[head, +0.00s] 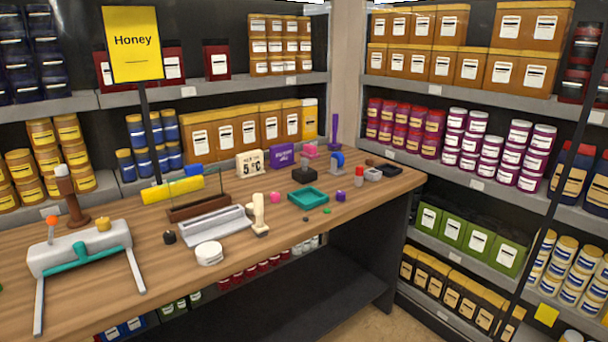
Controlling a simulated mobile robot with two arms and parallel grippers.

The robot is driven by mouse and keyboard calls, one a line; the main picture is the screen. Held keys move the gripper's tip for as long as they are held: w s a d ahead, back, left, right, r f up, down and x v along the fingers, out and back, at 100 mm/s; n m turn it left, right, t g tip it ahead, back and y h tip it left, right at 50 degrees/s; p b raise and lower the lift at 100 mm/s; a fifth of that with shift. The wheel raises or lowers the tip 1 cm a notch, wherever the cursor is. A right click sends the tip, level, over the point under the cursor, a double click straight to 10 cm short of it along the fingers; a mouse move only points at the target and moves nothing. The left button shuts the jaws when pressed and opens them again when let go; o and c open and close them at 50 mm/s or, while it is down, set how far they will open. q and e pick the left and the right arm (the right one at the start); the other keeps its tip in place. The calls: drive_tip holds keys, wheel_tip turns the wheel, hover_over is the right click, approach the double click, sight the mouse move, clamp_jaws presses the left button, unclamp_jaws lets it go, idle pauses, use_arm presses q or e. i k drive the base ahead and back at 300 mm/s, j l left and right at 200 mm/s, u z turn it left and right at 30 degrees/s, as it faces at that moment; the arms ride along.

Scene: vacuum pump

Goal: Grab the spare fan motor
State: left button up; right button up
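I cannot pick out a spare fan motor for certain. Several small items lie on the wooden table (285,258). Among them are a small black piece (169,237), a round white piece (209,254), a blue and grey piece (337,161) and a dark grey piece (373,174). They are too small to name surely. A white and teal device (80,247) with two long legs stands at the table's left. Neither of my grippers shows in this view.
A teal tray (308,197), a grey trough (205,230) and a date block (249,163) also stand on the table. A Honey sign (132,44) rises at the left. Stocked shelves line the back and right. Dark poles cross the right side. Some bare tabletop lies at the front.

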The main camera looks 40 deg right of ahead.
sight(305, 174)
drive_tip(key=i+l+z, duration=0.4)
drive_tip(key=i+l, duration=0.35)
drive_tip(key=l, duration=0.1)
